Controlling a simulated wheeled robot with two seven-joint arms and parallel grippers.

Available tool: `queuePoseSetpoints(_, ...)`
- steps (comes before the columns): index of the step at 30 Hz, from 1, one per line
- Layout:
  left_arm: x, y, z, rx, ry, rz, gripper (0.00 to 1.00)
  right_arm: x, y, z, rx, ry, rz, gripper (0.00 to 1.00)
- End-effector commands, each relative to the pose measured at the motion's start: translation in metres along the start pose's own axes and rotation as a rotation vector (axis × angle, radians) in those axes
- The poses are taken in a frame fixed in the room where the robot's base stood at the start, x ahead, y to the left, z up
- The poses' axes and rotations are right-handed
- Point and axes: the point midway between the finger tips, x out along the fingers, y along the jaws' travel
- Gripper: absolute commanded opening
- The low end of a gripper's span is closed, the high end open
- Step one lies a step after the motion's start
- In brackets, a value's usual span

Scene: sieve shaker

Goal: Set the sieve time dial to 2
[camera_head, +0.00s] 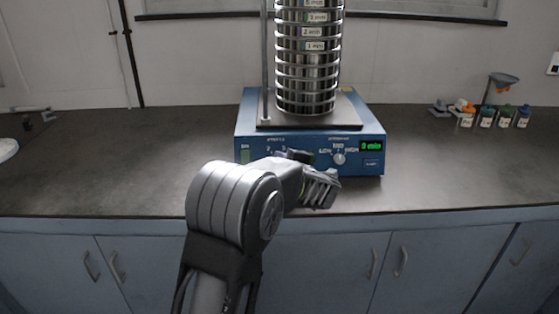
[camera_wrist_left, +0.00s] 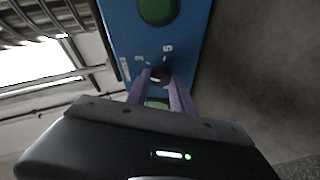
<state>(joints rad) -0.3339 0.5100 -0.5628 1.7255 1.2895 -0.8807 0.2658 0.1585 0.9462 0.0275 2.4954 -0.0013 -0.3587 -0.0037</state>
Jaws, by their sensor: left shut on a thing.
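The blue sieve shaker (camera_head: 365,135) stands on the bench and carries a stack of metal sieves (camera_head: 307,75). My left gripper (camera_head: 286,157) is at the shaker's front panel and covers the time dial in the head view. In the left wrist view, the purple fingers of my left gripper (camera_wrist_left: 160,88) are shut on the small dark time dial (camera_wrist_left: 159,73), one on each side. Printed numbers show beside the dial, but its pointer is too small to read. My right gripper is not in view.
A second knob (camera_head: 339,158) marked LOW and HIGH sits right of my left gripper on the same panel. Several small bottles (camera_head: 485,118) and a funnel on a stand (camera_head: 503,80) are at the back right.

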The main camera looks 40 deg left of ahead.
Motion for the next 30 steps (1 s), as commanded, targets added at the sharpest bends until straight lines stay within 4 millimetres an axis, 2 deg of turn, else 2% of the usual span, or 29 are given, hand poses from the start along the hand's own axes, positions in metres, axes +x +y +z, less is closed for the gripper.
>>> queuePoseSetpoints(21, 0.001, 0.007, -0.005, -0.638, -0.020, -0.233, 0.00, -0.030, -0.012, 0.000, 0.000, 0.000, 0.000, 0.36)
queuePoseSetpoints(30, 0.002, 0.006, -0.006, -0.844, -0.028, -0.308, 0.00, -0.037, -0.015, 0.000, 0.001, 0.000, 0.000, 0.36)
